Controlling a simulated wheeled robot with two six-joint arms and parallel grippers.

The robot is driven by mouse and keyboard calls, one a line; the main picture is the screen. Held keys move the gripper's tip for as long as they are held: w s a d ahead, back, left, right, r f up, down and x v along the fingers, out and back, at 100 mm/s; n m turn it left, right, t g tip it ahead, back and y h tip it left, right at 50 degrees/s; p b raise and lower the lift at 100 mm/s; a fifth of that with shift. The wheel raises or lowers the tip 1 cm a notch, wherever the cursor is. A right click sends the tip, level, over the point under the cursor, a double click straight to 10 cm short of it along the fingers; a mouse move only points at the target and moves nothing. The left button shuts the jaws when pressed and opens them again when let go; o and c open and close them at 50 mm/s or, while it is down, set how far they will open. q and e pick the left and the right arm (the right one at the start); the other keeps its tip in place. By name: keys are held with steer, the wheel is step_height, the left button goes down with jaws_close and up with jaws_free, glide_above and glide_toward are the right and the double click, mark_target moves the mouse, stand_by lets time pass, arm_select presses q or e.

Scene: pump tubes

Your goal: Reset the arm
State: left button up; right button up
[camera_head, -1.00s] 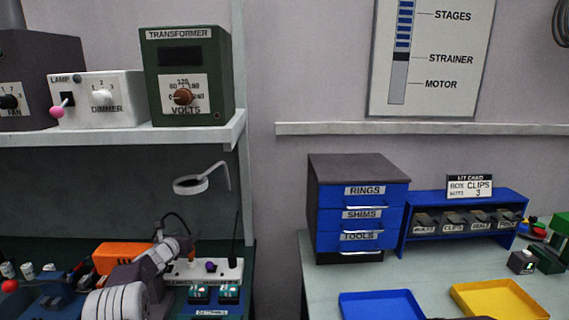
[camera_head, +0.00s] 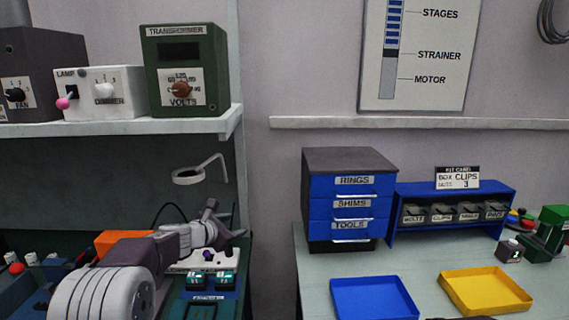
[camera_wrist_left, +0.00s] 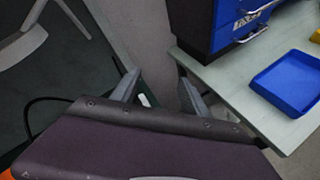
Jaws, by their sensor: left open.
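My left arm comes in from the lower left of the head view. Its gripper (camera_head: 222,226) is raised in front of the white panel (camera_head: 225,260) at the right end of the left bench. In the left wrist view its two grey fingers stand apart, and the gap (camera_wrist_left: 160,92) between them holds nothing. The fingers point toward the gap between the left bench and the right table. My right gripper is not in view.
A blue drawer unit (camera_head: 350,205), blue tray (camera_head: 373,299) and yellow tray (camera_head: 485,291) stand on the right table. A shelf with a green transformer (camera_head: 186,70) hangs above my left arm. A ring on a bent rod (camera_head: 188,176) is close above the gripper.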

arm_select(q)
steer(key=s+d+f+m+g, duration=0.2)
steer(key=s+f+m, duration=0.2)
steer(key=s, duration=0.2)
steer(key=s+d+f+m+g, duration=0.2)
steer(key=s+d+f+m, duration=0.15)
steer(key=s, duration=0.25)
steer(key=s+a+f+m+g+y, duration=0.1)
steer(key=s+a+f+m+g, duration=0.1)
steer(key=s+f+m, duration=0.2)
steer(key=s+a+f+m+g+y, duration=0.1)
steer(key=s+f+m, duration=0.4)
steer(key=s, duration=0.8)
steer(key=s+a+f+m+g+y, duration=0.2)
steer(key=s+a+f+m+g, duration=0.2)
steer(key=s+m, duration=0.5)
steer(key=shift+s+a+f+b, duration=0.15)
steer(key=shift+a+b, duration=0.2)
steer(key=shift+a, duration=0.1)
steer(key=shift+m, duration=0.25)
